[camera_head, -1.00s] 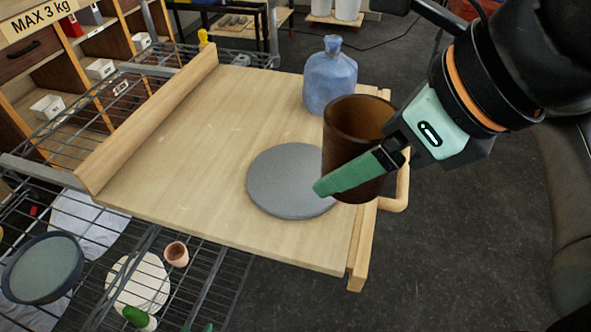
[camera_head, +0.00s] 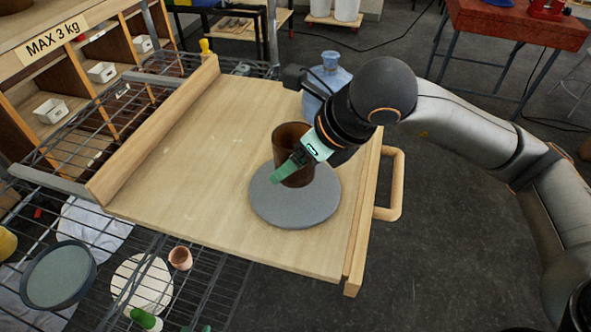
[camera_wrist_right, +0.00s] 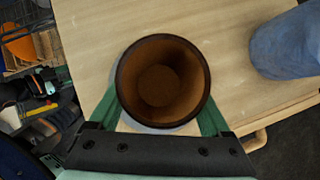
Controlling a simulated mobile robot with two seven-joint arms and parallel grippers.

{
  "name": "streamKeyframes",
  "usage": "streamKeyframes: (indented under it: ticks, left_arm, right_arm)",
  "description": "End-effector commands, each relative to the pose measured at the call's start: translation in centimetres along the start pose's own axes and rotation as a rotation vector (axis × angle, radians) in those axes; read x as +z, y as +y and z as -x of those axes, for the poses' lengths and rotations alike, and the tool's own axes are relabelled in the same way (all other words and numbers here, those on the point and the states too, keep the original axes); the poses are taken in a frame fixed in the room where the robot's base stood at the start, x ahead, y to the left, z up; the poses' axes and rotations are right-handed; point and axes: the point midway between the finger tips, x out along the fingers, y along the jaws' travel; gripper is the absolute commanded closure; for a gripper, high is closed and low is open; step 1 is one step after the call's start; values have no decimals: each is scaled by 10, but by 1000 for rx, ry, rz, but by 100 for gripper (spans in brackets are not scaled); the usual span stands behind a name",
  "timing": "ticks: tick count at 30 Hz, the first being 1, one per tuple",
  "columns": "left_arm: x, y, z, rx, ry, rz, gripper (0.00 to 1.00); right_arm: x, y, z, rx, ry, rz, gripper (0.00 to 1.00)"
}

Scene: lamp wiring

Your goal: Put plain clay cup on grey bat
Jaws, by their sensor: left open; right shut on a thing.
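The brown plain clay cup (camera_head: 291,140) is upright in my right gripper (camera_head: 297,166), which is shut on its sides. In the right wrist view the cup (camera_wrist_right: 160,82) is seen from above, empty, between the green fingers. The round grey bat (camera_head: 290,210) lies flat on the wooden board. The cup is over the far part of the bat; I cannot tell whether its base touches. My left gripper (camera_head: 175,324) shows only as green fingertips at the bottom edge, apart and empty.
A blue water jug (camera_head: 331,72) stands behind my right arm. The wooden board (camera_head: 190,170) is clear left of the bat. Below, a wire shelf holds a small terracotta pot (camera_head: 180,258), a pale disc (camera_head: 142,285) and a dark-rimmed pan (camera_head: 58,275).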

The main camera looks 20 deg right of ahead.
Motion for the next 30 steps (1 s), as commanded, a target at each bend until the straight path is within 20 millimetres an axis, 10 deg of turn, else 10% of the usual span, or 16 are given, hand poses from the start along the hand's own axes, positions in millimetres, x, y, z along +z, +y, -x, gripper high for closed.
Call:
streamKeyframes:
  ticks: [17,18,23,30]
  left_arm:
    - [2,2,-2,3,1,0,53]
    - [1,2,-3,4,1,0,53]
    - [0,2,-2,4,-1,-1,53]
    - [-1,2,-1,5,0,-1,53]
  right_arm:
    - [-18,0,-28,0,-1,0,92]
    - [-18,0,-28,0,1,0,17]
    - [-18,0,-27,1,1,0,0]
    - [-17,0,-26,1,1,0,0]
